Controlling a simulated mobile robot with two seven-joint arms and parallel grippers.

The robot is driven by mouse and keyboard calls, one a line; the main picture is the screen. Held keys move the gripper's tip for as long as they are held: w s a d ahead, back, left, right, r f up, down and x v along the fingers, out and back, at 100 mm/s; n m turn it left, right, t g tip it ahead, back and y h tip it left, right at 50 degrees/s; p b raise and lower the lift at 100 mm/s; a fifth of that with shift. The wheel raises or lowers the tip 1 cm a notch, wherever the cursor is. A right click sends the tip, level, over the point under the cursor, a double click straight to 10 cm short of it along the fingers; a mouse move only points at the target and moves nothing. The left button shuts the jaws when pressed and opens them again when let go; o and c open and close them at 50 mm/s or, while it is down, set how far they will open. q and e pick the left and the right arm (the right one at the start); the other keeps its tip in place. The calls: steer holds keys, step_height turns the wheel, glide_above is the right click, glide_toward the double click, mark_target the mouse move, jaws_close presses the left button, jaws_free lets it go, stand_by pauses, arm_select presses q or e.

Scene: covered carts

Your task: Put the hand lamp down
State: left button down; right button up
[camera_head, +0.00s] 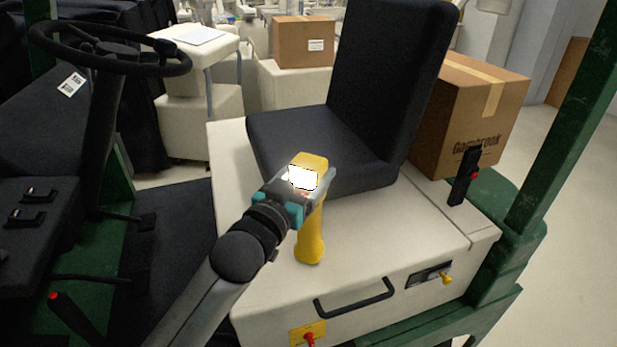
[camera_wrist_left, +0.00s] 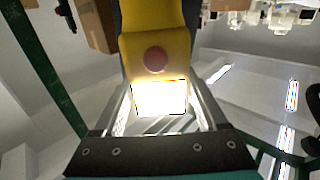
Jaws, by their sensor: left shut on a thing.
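The yellow hand lamp (camera_head: 310,238) is in my left gripper (camera_head: 312,183), over the white top of the seat base (camera_head: 370,250) in front of the black seat. Its bright lens faces my wrist and its handle points down. I cannot tell whether the handle's lower end touches the white top. In the left wrist view, the lamp's yellow body (camera_wrist_left: 157,32) with a dark red round button sits between the two fingers of the left gripper (camera_wrist_left: 160,95), lens glowing. My right gripper is not in view.
The black seat (camera_head: 310,140) stands right behind the lamp. A black-handled lever (camera_head: 465,176) and a cardboard box (camera_head: 468,115) are to the right. A steering wheel (camera_head: 110,52) is at the left. The white top right of the lamp is clear, with a black handle (camera_head: 354,300) on its front.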

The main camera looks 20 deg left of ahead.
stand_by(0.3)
arm_select(q)
steer(key=shift+f, duration=0.2)
jaws_free()
steer(key=shift+s+r, duration=0.1)
steer(key=shift+s, duration=0.05)
steer(key=s+a, duration=0.2)
steer(key=s, duration=0.9)
steer(key=shift+s+a, duration=0.15)
steer(key=shift+s, duration=0.15)
